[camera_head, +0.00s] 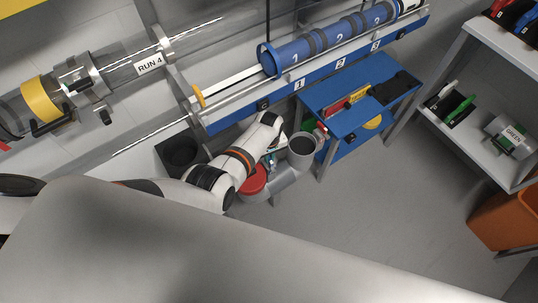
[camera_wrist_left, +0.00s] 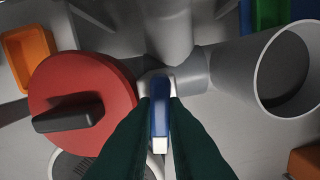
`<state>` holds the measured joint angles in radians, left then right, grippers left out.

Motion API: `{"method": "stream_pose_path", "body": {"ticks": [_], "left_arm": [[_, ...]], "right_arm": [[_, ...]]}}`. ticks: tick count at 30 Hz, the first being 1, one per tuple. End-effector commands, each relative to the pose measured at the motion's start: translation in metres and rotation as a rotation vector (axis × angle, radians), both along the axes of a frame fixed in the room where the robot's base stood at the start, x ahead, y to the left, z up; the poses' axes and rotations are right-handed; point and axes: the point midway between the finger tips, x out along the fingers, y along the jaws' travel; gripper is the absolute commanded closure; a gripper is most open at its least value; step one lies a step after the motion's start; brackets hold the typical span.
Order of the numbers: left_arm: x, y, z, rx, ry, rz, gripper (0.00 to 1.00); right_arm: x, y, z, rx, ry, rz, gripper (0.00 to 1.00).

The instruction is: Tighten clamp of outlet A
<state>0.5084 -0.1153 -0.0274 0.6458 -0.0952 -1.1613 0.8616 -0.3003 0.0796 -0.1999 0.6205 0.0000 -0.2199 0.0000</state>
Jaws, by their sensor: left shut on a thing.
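In the left wrist view, my left gripper (camera_wrist_left: 160,110) is shut on a blue handle (camera_wrist_left: 160,122) with a white end, beside a grey pipe outlet. The handle looks like the clamp's lever, but no letter is readable there. The grey pipe (camera_wrist_left: 225,68) runs right to a wide open mouth (camera_wrist_left: 285,70). A round red cap (camera_wrist_left: 85,85) with a black handle sits left of the fingers. In the head view, the red cap (camera_head: 254,181) and grey pipe (camera_head: 284,180) lie just below my left wrist; the fingertips are mostly hidden there. My right gripper is not in view.
A blue cart (camera_head: 350,118) stands right of the pipe. Blue numbered tubes (camera_head: 320,42) and a clear tube marked RUN 4 (camera_head: 130,75) run above. A grey shelf (camera_head: 470,110) and an orange bin (camera_head: 505,215) stand at right. Floor between is clear.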

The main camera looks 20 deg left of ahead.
Motion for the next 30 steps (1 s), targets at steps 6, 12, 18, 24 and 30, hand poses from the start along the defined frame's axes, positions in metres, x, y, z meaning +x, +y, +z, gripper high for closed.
{"method": "stream_pose_path", "body": {"ticks": [6, 12, 18, 24, 30], "left_arm": [[0.0, 0.0, 0.001, 0.0, 0.0, -0.191, 1.0], [0.0, 0.0, 0.001, 0.0, -0.001, -0.381, 1.0], [0.0, 0.001, 0.001, 0.001, 0.0, -0.572, 1.0], [0.0, 0.001, 0.001, 0.0, -0.001, -0.761, 1.0], [0.0, 0.0, 0.0, 0.0, 0.0, -0.95, 1.0]], "right_arm": [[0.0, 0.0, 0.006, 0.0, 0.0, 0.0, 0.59], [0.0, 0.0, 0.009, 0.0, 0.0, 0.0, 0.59], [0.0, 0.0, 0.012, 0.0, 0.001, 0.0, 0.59], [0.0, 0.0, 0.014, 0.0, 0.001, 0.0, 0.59], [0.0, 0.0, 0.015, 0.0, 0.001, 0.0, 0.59]]}}
